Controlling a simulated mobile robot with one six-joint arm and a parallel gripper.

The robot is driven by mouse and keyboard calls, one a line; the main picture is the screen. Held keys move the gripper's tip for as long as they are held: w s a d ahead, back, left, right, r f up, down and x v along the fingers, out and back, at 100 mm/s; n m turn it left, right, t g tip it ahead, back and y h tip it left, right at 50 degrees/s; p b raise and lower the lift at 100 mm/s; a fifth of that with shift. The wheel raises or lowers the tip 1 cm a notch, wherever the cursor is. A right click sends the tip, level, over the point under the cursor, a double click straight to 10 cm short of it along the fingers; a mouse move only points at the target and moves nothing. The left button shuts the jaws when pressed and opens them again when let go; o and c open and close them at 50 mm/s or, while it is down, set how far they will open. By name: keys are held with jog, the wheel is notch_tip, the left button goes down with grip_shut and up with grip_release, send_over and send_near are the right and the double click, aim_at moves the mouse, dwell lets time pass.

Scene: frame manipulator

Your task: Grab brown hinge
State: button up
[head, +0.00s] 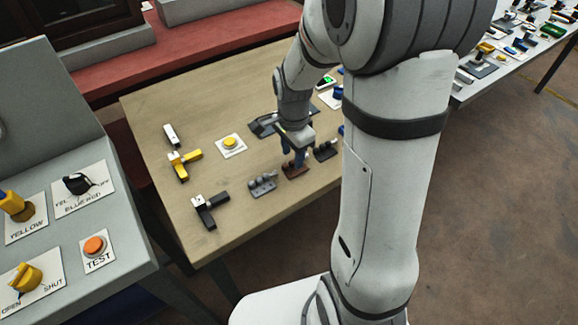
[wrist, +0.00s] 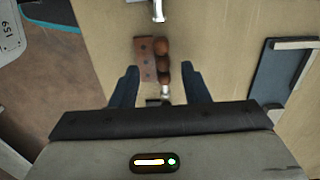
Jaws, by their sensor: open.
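The brown hinge (wrist: 147,62) lies on the wooden table, with a flat plate and a row of rounded knuckles along its right side in the wrist view. It also shows in the head view (head: 295,172), partly behind my gripper. My gripper (wrist: 160,78) is open, with one blue finger on each side of the hinge. The fingertips are around the near part of the hinge with gaps on both sides, and nothing is held. In the head view my gripper (head: 294,160) points down over the hinge. Whether a finger touches the table is unclear.
A grey hinge (head: 262,185) lies left of the brown one, and a dark hinge (head: 326,150) lies to its right. A yellow button (head: 231,143), yellow handle (head: 181,165) and black handle (head: 210,209) are farther left. A dark plate (wrist: 284,76) lies right in the wrist view.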

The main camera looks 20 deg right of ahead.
notch_tip(320, 180, down, 2)
jog(key=shift+f, duration=0.2)
grip_shut()
dwell(0.4)
